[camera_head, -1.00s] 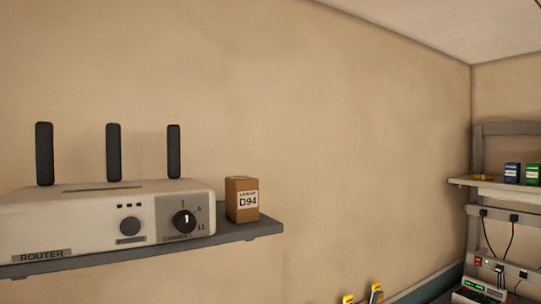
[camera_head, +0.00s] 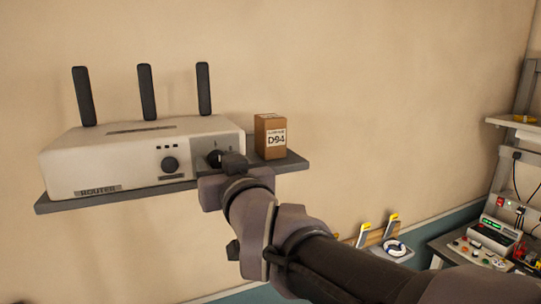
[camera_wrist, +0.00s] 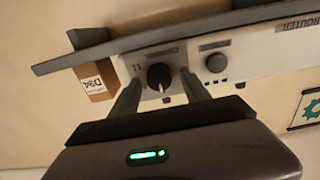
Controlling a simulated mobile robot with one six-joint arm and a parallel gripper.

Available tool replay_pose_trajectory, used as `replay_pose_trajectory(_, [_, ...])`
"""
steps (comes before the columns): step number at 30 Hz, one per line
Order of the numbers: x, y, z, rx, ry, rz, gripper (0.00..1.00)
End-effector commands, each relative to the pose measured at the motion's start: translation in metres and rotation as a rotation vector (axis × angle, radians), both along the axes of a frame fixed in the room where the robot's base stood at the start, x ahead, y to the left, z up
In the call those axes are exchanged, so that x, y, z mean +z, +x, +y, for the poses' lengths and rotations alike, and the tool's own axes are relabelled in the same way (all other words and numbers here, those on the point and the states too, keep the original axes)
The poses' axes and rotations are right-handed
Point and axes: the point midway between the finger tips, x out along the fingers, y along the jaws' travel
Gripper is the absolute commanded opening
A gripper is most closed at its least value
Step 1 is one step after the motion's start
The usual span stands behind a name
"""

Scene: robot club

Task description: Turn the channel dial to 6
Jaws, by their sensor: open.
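The white router (camera_head: 120,152) stands on a wall shelf, with three black antennas. The wrist view is roughly upside down. There, the dial's white mark points down the picture, away from the "11" label and seemingly toward the 1. My gripper (camera_wrist: 160,80) is open, with one finger on each side of the dial. I cannot tell whether the fingers touch it.
A second round knob (camera_head: 170,165) is left of the dial. A bench with electronics (camera_head: 480,250) is at the far right.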

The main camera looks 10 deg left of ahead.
Motion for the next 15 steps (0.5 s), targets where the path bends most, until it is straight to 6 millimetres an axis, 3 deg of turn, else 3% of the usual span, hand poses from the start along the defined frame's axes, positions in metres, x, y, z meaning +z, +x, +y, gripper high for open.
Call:
replay_pose_trajectory(11, [-0.0005,0.0056,0.0032,0.000,0.001,0.001,0.53])
replay_pose_trajectory(15, [-0.0005,0.0055,0.0031,0.000,0.001,0.001,0.25])
